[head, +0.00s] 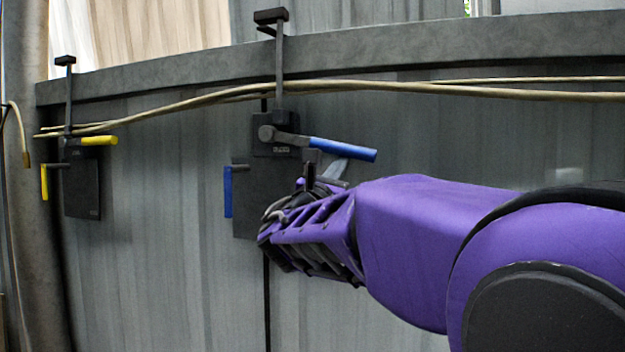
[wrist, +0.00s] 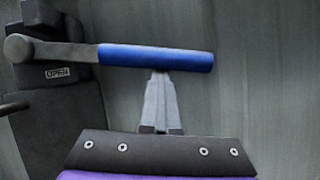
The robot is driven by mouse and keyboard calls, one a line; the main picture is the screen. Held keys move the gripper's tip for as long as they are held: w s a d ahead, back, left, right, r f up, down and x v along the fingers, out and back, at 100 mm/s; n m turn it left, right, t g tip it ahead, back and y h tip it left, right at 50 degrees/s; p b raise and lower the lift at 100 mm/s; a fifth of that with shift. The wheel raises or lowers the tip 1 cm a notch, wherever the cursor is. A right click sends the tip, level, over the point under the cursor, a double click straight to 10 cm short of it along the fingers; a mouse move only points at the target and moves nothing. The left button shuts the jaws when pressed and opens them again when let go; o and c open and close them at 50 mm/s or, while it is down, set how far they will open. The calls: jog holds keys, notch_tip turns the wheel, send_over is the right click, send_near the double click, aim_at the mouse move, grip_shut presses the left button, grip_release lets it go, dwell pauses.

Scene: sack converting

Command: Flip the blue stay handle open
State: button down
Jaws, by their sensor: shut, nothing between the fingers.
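The blue stay handle (head: 343,150) is a grey lever with a blue grip on a dark latch plate hung from the rail. It extends right from its pivot, sloping slightly down in the head view. In the wrist view the blue grip (wrist: 157,58) lies nearly level, with the pivot at left above an "OPEN" label (wrist: 57,73). My gripper (wrist: 160,76) is shut and empty, its tips right at the lower edge of the grip; I cannot tell whether they touch. In the head view my gripper (head: 338,168) is just below the grip, partly hidden by my wrist.
A second blue handle (head: 228,192) hangs vertically on the left side of the same plate. A similar latch with yellow handles (head: 99,140) hangs further left. Tan cables (head: 400,87) run along the wall below the grey rail (head: 400,48). The wall right of the grip is clear.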

aim_at(345, 145)
jog(key=shift+s+d+r, duration=0.15)
jog(key=shift+d+r, duration=0.1)
jog(key=shift+r, duration=0.75)
jog(key=shift+s+d+r, duration=0.1)
jog(key=shift+d+r, duration=0.1)
jog(key=shift+r, duration=0.8)
jog(key=shift+p, duration=0.3)
